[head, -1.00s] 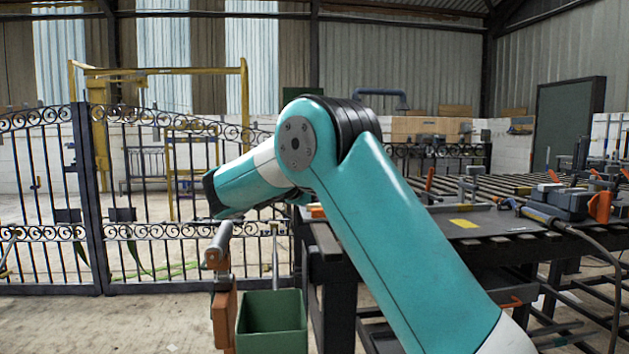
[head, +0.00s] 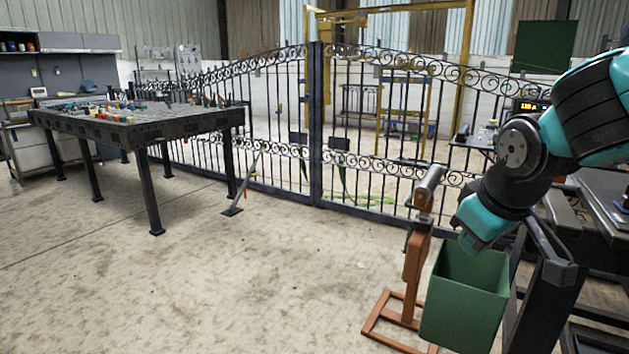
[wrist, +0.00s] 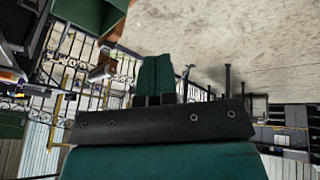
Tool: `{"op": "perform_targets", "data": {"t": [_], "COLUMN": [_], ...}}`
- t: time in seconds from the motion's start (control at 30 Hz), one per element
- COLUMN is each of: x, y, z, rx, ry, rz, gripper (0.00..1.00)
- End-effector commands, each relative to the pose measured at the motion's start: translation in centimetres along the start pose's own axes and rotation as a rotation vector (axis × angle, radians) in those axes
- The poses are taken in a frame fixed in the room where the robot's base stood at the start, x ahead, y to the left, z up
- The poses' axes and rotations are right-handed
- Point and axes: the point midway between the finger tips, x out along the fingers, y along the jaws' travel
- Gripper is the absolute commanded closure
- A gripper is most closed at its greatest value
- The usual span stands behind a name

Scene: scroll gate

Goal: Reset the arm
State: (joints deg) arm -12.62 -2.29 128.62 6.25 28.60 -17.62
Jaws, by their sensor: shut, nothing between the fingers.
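My arm stands at the right edge in the head view, bent, with its teal end section (head: 485,222) low and pointing down-left, by the upper rim of the green bin. In the wrist view my gripper (wrist: 156,62) shows as teal fingers closed together beyond a dark plate, with nothing between them. Whether the arm's end overlaps the bin or is in front of it is hard to tell.
The green bin (head: 465,305) stands beside an orange stand (head: 415,265) with a grey roller. Dark scroll gates (head: 316,130) cross behind. A work table (head: 150,125) with small parts stands left. A dark bench (head: 590,215) is at right. The floor (head: 220,290) at centre-left is clear.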

Motion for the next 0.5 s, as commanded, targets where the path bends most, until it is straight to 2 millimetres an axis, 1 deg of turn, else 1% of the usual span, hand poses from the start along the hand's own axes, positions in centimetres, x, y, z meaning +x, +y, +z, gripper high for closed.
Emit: {"op": "perform_targets", "data": {"t": [0.03, 0.1, 0.17, 0.2, 0.27, 0.3, 0.4, 0.43, 0.5], "x": [-0.8, -1.9, -2.9, -3.5, -4.5, -5.2, -7.1, -8.6, -10.2], "y": [-2.8, -6.3, -8.9, -10.4, -12.5, -13.8, -16.6, -15.9, -15.5], "z": [1.7, 3.9, 5.8, 7.0, 8.9, 10.1, 13.3, 12.1, 11.2], "rx": [-0.006, -0.015, -0.025, -0.033, -0.045, -0.056, -0.083, -0.078, -0.077], "ry": [-0.016, -0.047, -0.076, -0.096, -0.127, -0.148, -0.204, -0.199, -0.198], "rz": [-0.088, -0.203, -0.286, -0.337, -0.406, -0.450, -0.548, -0.539, -0.536], "gripper": [1.00, 1.00, 1.00, 1.00, 1.00, 1.00, 1.00, 1.00, 1.00]}}
